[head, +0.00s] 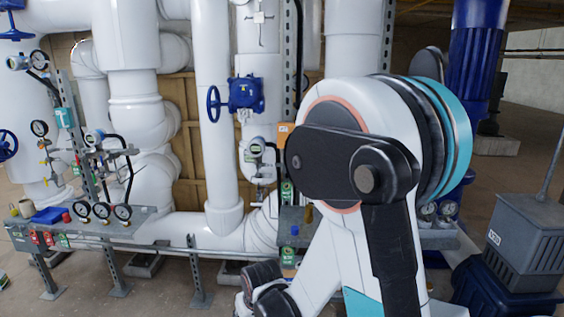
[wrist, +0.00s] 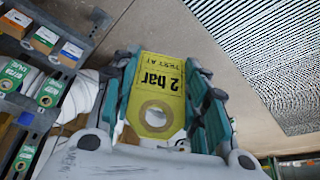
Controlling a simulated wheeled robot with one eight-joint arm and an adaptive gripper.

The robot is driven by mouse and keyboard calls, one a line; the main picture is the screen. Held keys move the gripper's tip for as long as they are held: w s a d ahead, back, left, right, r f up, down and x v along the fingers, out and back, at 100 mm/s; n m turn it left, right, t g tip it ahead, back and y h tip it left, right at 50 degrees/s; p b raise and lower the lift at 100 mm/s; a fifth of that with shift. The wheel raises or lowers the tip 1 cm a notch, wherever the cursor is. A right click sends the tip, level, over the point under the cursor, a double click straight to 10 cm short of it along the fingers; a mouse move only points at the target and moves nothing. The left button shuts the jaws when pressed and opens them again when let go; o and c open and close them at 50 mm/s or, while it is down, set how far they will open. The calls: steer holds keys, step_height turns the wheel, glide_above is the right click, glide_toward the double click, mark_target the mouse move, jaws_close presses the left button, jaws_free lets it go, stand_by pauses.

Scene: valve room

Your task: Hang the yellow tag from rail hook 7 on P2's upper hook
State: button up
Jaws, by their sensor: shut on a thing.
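The yellow tag (wrist: 157,88) is held between the fingers of my gripper (wrist: 160,62) in the wrist view. It has a round hole with a pale ring around it. Its print, "2 bar" and "TEST AT", appears upside down. The teal-lined fingers are on both sides of the tag, and nothing else is between them. In the head view my own arm fills the middle right, and the tag cannot be made out. I cannot tell which fitting is P2 or which hook is its upper one.
Green-and-white cards (wrist: 48,92) and a blue-striped card (wrist: 70,54) sit on grey racks left of my gripper. In the head view, a grey bench (head: 150,222) with gauges stands left, a blue valve (head: 245,93) centre, and a grey box (head: 512,240) right. White pipes crowd the back.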

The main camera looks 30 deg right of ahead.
stand_by(0.4)
steer(key=w+d+f+m+h, duration=0.1)
steer(key=d+f+m, duration=0.2)
steer(key=d, duration=1.4)
steer(key=w+d+f+m+h, duration=0.1)
steer(key=d+f+m, duration=0.2)
steer(key=d, duration=1.4)
step_height(320, 180, down, 4)
steer(key=shift+w+d+f+g, duration=0.2)
steer(key=shift+d+g, duration=0.1)
steer(key=shift+d, duration=0.05)
steer(key=w+d+b, duration=0.2)
steer(key=w+d, duration=0.2)
steer(key=w, duration=0.3)
steer(key=w+d+b, duration=0.3)
steer(key=w+d, duration=0.2)
steer(key=w, duration=0.3)
steer(key=shift+w+d, duration=0.15)
steer(key=shift+f, duration=0.1)
